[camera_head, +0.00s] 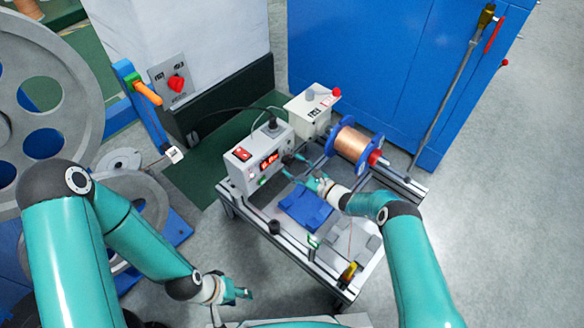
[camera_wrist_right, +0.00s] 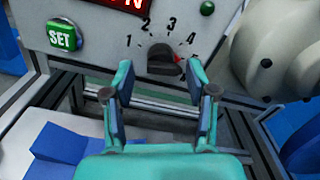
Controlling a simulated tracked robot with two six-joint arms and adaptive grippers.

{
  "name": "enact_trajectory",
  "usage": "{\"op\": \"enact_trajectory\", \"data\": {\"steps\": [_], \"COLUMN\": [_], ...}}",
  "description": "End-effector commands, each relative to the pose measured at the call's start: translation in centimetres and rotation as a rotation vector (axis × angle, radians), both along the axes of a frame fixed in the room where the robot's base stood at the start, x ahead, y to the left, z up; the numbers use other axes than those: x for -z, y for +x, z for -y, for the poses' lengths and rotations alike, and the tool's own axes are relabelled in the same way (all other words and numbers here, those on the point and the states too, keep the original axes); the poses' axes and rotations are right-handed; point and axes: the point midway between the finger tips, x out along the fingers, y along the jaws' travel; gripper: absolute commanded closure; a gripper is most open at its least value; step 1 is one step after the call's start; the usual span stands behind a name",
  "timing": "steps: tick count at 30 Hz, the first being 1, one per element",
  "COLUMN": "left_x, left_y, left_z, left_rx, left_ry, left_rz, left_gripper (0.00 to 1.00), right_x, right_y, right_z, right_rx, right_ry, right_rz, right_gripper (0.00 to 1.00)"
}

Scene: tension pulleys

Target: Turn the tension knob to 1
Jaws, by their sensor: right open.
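The tension knob (camera_wrist_right: 163,62) is a dark knob on the front panel of a grey control box (camera_head: 243,175). Numbers 1 to 4 show around it, and a red mark on its right side points to the lower right, past 4. The finger hides part of the scale there. My right gripper (camera_wrist_right: 161,78) is open in front of the knob, one finger to each side, and I see no clear contact. In the head view my right gripper (camera_head: 299,174) reaches the box from the right. My left gripper (camera_head: 243,293) hangs low, left of the bench; its jaws are too small to read.
A green SET button (camera_wrist_right: 62,37) and a red display (camera_head: 270,162) are on the panel. A copper wire spool (camera_head: 353,145) and white box (camera_head: 311,110) stand behind. Blue blocks (camera_head: 306,208) lie on the bench below my right gripper. A blue cabinet (camera_head: 370,60) is at the back.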

Motion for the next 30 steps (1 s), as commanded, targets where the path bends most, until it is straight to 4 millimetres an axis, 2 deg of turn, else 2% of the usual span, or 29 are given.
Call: {"op": "enact_trajectory", "data": {"steps": [6, 14, 23, 24, 30], "left_x": [0.78, 0.73, 0.74, 0.73, 0.8], "left_y": [0.0, 0.0, 0.0, -0.05, 0.0], "left_z": [0.01, 0.0, 0.0, 0.08, 0.0], "left_rx": [0.0, 0.0, 0.0, 0.004, 0.0], "left_ry": [0.0, 0.0, 0.0, 0.0, 0.0], "left_rz": [0.0, 0.0, 0.0, -0.001, 0.0], "left_gripper": [0.6, 0.6, 0.6, 0.6, 0.6], "right_x": [-0.01, -0.08, 0.03, 0.07, 0.19], "right_y": [1.07, 1.12, 1.0, 1.02, 0.87], "right_z": [-1.03, -1.1, -1.23, -0.71, -1.35], "right_rx": [0.001, 0.001, -0.003, -0.003, -0.007], "right_ry": [0.0, 0.0, 0.0, 0.0, -0.009], "right_rz": [0.002, 0.0, -0.001, -0.001, 0.005], "right_gripper": [0.43, 0.43, 0.91, 0.95, 0.95]}}
